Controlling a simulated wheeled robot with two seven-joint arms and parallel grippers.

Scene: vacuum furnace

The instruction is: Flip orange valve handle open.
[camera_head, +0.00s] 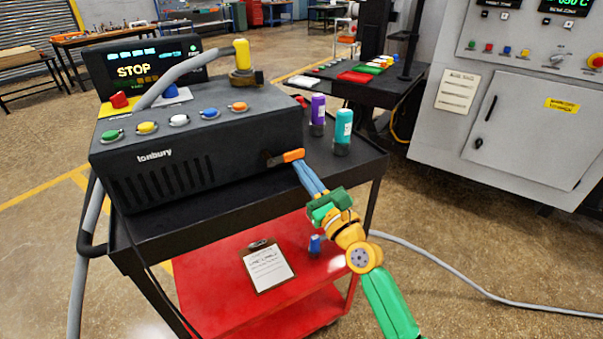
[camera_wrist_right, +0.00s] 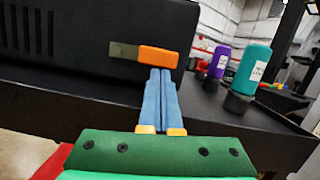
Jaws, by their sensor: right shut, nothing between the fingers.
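The orange valve handle (camera_head: 292,155) sticks out sideways from the front right of the dark control box (camera_head: 200,140). In the right wrist view the orange handle (camera_wrist_right: 158,57) lies roughly level, joined to a dull metal stem on its left. My right gripper (camera_head: 300,166) is shut with nothing between its blue fingers. In the right wrist view its fingertips (camera_wrist_right: 160,72) are just below the orange handle; I cannot tell whether they touch it. My left gripper is not in view.
A purple bottle (camera_head: 317,112) and a teal bottle (camera_head: 343,130) stand on the black cart top (camera_head: 355,168), right of the handle. A clipboard (camera_head: 266,268) lies on the red lower shelf (camera_head: 215,300). A grey hose (camera_head: 480,284) runs along the floor at right.

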